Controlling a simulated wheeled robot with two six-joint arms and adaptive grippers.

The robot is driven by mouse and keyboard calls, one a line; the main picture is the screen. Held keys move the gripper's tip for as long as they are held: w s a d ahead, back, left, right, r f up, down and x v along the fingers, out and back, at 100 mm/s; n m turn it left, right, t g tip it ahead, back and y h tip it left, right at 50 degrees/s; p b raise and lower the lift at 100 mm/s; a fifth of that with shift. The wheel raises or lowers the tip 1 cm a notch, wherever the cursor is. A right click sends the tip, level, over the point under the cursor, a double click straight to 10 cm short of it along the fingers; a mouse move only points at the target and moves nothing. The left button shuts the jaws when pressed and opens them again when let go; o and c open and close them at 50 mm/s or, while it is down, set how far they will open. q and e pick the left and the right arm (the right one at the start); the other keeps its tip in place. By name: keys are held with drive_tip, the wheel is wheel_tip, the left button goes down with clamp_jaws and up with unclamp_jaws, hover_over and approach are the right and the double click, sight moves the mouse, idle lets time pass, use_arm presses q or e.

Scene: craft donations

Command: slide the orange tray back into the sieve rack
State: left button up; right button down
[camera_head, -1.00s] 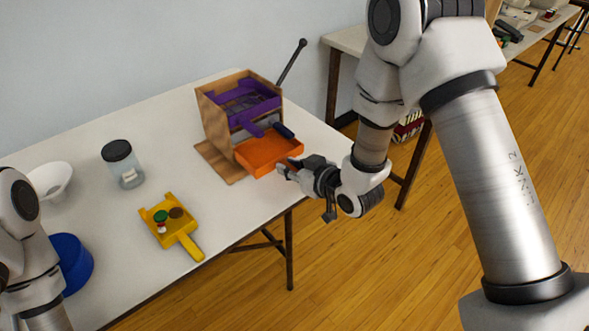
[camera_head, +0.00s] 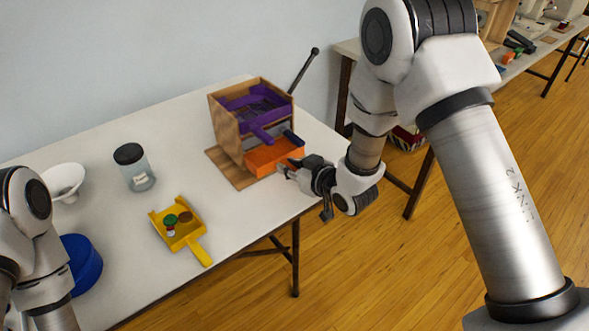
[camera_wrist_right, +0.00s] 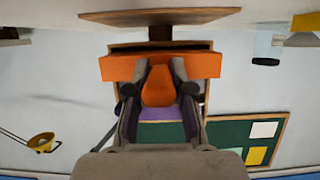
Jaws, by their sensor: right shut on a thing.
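The wooden sieve rack (camera_head: 225,125) stands on the white table, with a purple tray (camera_head: 255,97) in its upper part. The orange tray (camera_head: 268,160) sits low in the rack, partly inside, with its front part sticking out towards my right gripper (camera_head: 286,168). In the right wrist view the orange tray's front (camera_wrist_right: 118,67) spans the rack opening. There my right gripper (camera_wrist_right: 160,72) is shut on the tray's orange handle (camera_wrist_right: 159,90), one finger on each side. My left gripper is out of view; only part of that arm shows at the left edge.
Bare table (camera_head: 130,245) lies between.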

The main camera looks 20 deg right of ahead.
sight(282, 158)
drive_tip(key=shift+w+a, duration=0.1)
drive_tip(key=shift+w, duration=0.2)
drive_tip(key=shift+w, duration=0.1)
drive_tip(key=shift+w+a, duration=0.25)
drive_tip(key=shift+w, duration=0.45)
drive_tip(key=shift+w+a, duration=0.3)
drive_tip(key=shift+w, duration=0.45)
drive_tip(key=shift+w+a, duration=0.25)
drive_tip(key=shift+w, duration=0.45)
drive_tip(key=shift+w+f, duration=0.1)
drive_tip(key=shift+f, duration=0.1)
drive_tip(key=c, duration=0.9)
unclamp_jaws()
drive_tip(key=shift+c, duration=0.2)
